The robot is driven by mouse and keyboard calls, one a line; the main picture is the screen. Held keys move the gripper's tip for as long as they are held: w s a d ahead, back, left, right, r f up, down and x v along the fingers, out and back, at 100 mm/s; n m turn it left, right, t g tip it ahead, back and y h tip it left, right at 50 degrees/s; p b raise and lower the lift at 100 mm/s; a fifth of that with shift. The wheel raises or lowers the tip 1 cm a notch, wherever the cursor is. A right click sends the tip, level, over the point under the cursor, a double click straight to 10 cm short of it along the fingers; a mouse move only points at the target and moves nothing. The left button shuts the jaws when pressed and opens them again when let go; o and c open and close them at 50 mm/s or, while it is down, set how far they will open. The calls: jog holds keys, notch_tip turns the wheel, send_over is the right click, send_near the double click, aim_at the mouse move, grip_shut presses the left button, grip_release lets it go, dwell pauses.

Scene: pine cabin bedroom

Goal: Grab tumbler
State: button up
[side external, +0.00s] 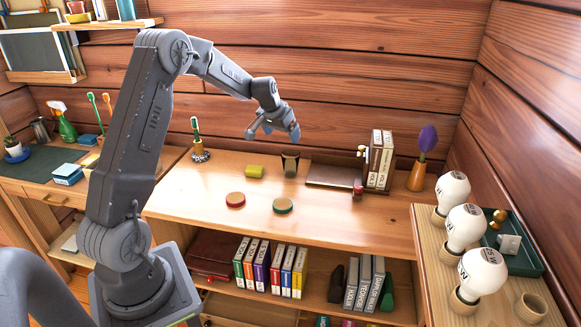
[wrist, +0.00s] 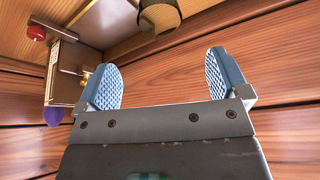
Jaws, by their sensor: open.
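A dark tumbler (side external: 290,164) stands upright on the wooden desktop, near the back wall. In the wrist view a dark, brownish rounded cup shape, which looks like the tumbler (wrist: 160,14), is cut off at the top edge. My gripper (side external: 271,132) is in the air above the desk, up and slightly left of the tumbler and apart from it. In the wrist view my gripper (wrist: 165,80) has its two blue textured fingers spread wide with nothing between them.
On the desktop are a yellow block (side external: 254,171), a red disc (side external: 235,199) and a green-rimmed disc (side external: 283,205). Right of the tumbler is a dark tray-like stand (side external: 333,174) with white books (side external: 380,158). A purple-topped vase (side external: 418,172) stands farther right.

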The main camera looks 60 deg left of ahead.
aim_at(290, 165)
jog(key=x, duration=1.3)
jog(key=shift+w+f, duration=0.15)
jog(key=shift+f, duration=0.05)
jog(key=c, duration=1)
